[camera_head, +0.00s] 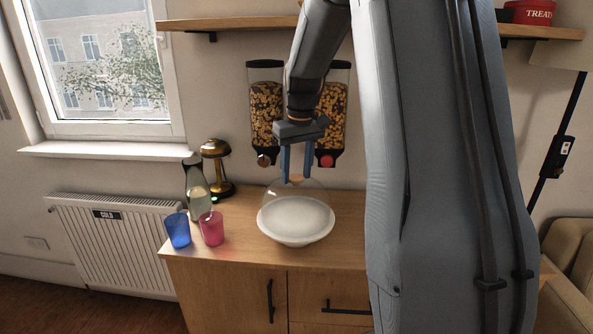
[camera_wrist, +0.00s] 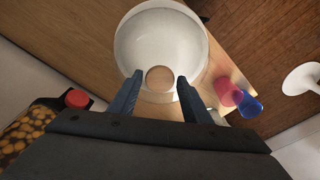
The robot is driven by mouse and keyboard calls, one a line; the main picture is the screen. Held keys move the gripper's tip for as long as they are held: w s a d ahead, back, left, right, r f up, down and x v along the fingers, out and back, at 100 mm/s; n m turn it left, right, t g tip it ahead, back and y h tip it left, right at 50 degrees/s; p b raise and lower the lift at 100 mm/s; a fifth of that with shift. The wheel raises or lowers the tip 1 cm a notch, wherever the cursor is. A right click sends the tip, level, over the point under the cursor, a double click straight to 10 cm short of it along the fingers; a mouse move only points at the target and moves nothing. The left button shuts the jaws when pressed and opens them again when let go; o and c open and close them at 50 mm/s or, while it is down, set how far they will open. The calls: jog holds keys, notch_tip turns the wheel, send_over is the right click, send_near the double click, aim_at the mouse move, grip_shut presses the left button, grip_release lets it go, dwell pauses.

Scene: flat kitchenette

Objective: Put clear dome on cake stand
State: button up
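The clear dome (camera_head: 316,193) is over the white cake stand (camera_head: 296,237) on the wooden counter. It looks upright and appears to rest on the stand, its rim roughly in line with the plate. The dome's round wooden knob (camera_wrist: 159,78) shows between my fingertips in the wrist view. My gripper (camera_head: 296,175) points down from above. Its two blue fingers are apart, one on either side of the knob, with narrow gaps visible. It looks open and holds nothing. The exact height of the fingertips beside the knob is hard to tell.
A blue cup (camera_head: 178,230) and a pink cup (camera_head: 211,229) stand left of the stand. Behind them are a glass bottle (camera_head: 196,192) and a brass lamp (camera_head: 216,165). Two cereal dispensers (camera_head: 265,115) hang on the wall close behind my gripper. My arm hides the counter's right part.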

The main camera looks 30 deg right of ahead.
jog(key=shift+o, duration=1.3)
notch_tip(320, 180, up, 8)
jog(key=b, duration=0.1)
jog(key=shift+s+b, duration=0.3)
jog(key=shift+s, duration=0.15)
jog(key=shift+s+f, duration=0.15)
